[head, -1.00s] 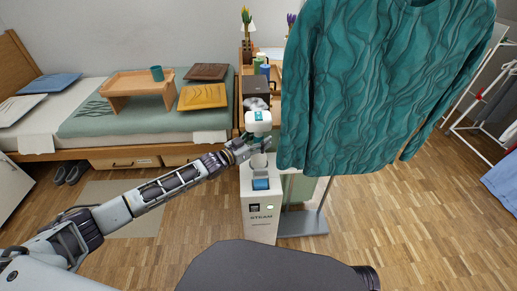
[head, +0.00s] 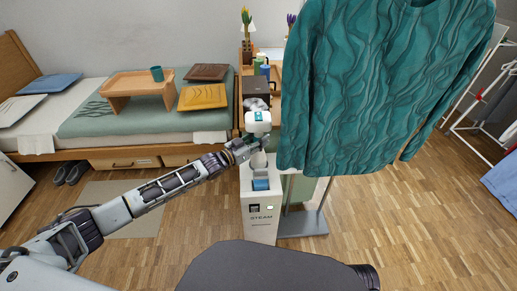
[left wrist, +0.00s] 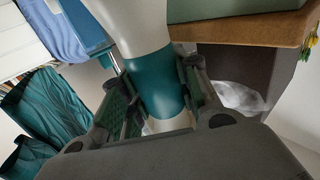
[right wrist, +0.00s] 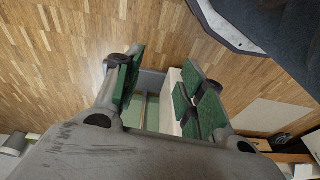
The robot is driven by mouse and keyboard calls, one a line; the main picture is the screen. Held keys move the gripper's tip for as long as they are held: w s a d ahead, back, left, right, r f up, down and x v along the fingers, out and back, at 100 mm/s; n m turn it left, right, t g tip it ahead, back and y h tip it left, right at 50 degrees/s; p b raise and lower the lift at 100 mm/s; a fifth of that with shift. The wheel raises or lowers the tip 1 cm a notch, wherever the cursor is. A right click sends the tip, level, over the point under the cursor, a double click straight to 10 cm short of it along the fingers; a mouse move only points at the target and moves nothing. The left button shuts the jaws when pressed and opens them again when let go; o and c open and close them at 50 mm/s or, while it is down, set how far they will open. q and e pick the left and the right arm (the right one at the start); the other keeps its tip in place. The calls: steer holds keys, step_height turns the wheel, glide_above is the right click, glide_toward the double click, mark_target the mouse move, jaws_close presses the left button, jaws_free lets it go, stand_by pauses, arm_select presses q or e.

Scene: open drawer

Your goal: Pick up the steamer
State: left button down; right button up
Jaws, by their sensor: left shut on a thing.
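The steamer (head: 258,122) is white with a teal panel and stands upright above a white box stand marked STEAM (head: 261,228). My left gripper (head: 255,149) is shut around the steamer's handle. In the left wrist view the fingers (left wrist: 163,93) sit on either side of the teal band of the handle (left wrist: 155,75). In the right wrist view my right gripper (right wrist: 157,87) is open and empty, with the floor and a pale box shape beyond it. The right gripper does not show in the head view.
A teal sweater (head: 370,85) hangs just right of the steamer. A bed (head: 90,135) with a wooden tray (head: 136,84) and pillows stands at the back left. A nightstand with a dark box (head: 256,88) is behind the steamer.

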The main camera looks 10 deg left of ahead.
mark_target(255, 120)
arm_select(q)
steer(key=shift+r, duration=0.15)
arm_select(e)
steer(key=shift+s, duration=0.3)
arm_select(q)
steer(key=shift+r, duration=0.4)
step_height(255, 120, up, 8)
steer(key=shift+f+p, duration=0.2)
steer(key=shift+p, duration=0.95)
steer(key=shift+r, duration=0.75)
arm_select(e)
steer(key=shift+g, duration=0.4)
steer(key=shift+s+d+f, duration=0.1)
steer(key=shift+d+f, duration=0.15)
steer(key=shift+f, duration=0.8)
steer(key=shift+d+f, duration=0.2)
steer(key=shift+f, duration=0.8)
steer(key=shift+s, duration=0.15)
